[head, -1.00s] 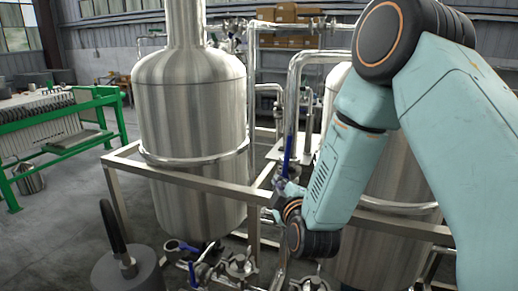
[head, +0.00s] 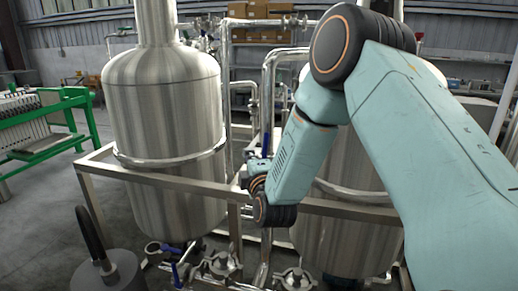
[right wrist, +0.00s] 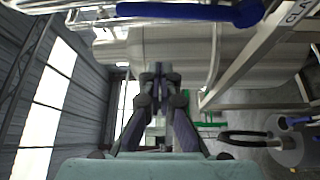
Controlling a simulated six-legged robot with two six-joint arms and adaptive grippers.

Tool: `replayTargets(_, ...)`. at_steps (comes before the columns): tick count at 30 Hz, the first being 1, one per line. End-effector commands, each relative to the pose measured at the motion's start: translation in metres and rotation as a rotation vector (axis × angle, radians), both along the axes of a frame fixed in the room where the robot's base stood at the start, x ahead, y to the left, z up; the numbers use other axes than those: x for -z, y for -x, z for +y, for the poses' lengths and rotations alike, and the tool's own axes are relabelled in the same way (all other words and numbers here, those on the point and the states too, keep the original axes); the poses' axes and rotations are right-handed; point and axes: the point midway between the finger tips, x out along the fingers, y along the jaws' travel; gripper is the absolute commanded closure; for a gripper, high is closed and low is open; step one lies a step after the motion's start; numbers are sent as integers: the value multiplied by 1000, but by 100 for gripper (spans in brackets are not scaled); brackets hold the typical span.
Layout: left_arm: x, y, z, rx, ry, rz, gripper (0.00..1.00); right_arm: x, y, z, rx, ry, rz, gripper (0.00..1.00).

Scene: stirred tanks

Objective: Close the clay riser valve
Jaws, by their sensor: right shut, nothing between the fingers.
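A blue lever (head: 267,145) stands upright along a steel riser pipe (head: 269,85) between the two tanks; I take it for the clay riser valve. In the right wrist view a blue lever (right wrist: 190,11) crosses the top edge, and the frame beam beside it carries a label starting "CLA" (right wrist: 298,12). My right gripper (head: 250,174) is near the lever's lower end in the head view, partly hidden by its own wrist. In the right wrist view its fingers (right wrist: 157,82) are shut and empty, apart from the lever. The valve body is hidden. My left gripper is not in view.
A steel tank (head: 165,115) stands left of the pipe, another (head: 345,235) behind my right arm. A frame rail (head: 330,208) runs in front of them. Low valves with blue handles (head: 178,275) and a grey cylinder with a black handle (head: 112,272) are below. Open floor lies left.

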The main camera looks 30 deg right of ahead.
Motion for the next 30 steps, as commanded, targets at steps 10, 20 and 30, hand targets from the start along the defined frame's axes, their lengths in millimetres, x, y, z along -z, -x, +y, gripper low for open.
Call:
replayTargets(10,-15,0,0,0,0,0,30,-2,-37,-20,2,-5,4,100)
replayTargets(20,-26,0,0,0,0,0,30,1,-18,-41,-1,-2,2,100)
replayTargets(30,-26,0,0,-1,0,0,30,2,-17,-43,-2,-1,1,100)
